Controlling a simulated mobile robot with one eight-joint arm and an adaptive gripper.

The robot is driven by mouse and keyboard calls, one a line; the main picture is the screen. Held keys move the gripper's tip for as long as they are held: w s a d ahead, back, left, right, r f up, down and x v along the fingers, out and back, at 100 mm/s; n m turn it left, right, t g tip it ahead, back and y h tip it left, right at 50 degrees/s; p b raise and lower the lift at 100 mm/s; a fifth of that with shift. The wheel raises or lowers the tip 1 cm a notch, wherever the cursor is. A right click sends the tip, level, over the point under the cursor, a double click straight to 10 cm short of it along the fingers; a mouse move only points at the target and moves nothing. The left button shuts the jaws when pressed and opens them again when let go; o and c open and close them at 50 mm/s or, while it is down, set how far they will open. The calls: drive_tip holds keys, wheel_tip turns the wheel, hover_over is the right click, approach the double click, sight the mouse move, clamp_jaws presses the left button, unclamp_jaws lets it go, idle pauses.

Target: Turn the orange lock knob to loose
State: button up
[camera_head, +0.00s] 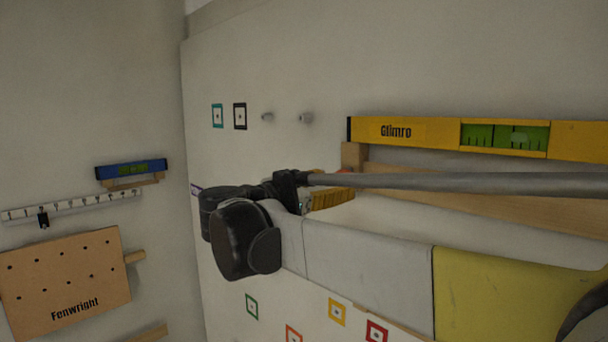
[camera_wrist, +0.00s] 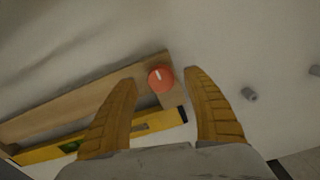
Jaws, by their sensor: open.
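The orange lock knob (camera_wrist: 161,79) is a round disc with a short pale mark near its upper middle. It sits at the end of a wooden rail (camera_wrist: 88,97). In the wrist view it lies between the tips of my gripper (camera_wrist: 161,76), whose yellow ribbed fingers are spread on either side, with a gap to each. I cannot tell how far the fingertips stand off the knob in depth. In the head view my gripper (camera_head: 328,199) is mostly hidden behind my arm, and only a sliver of orange-red shows beside it.
A yellow Glimro level (camera_head: 400,131) lies along the rail. Two grey pegs (camera_head: 267,117) (camera_head: 305,118) stick out of the wall nearby. Square coloured markers (camera_head: 337,311) are on the panel. A blue level (camera_head: 130,169) and a Fenwright board (camera_head: 66,285) hang on the left wall.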

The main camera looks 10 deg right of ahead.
sight(340, 182)
drive_tip(key=shift+p+x, duration=0.35)
drive_tip(key=shift+x, duration=1.2)
drive_tip(key=shift+a, duration=0.2)
drive_tip(key=c, duration=1.2)
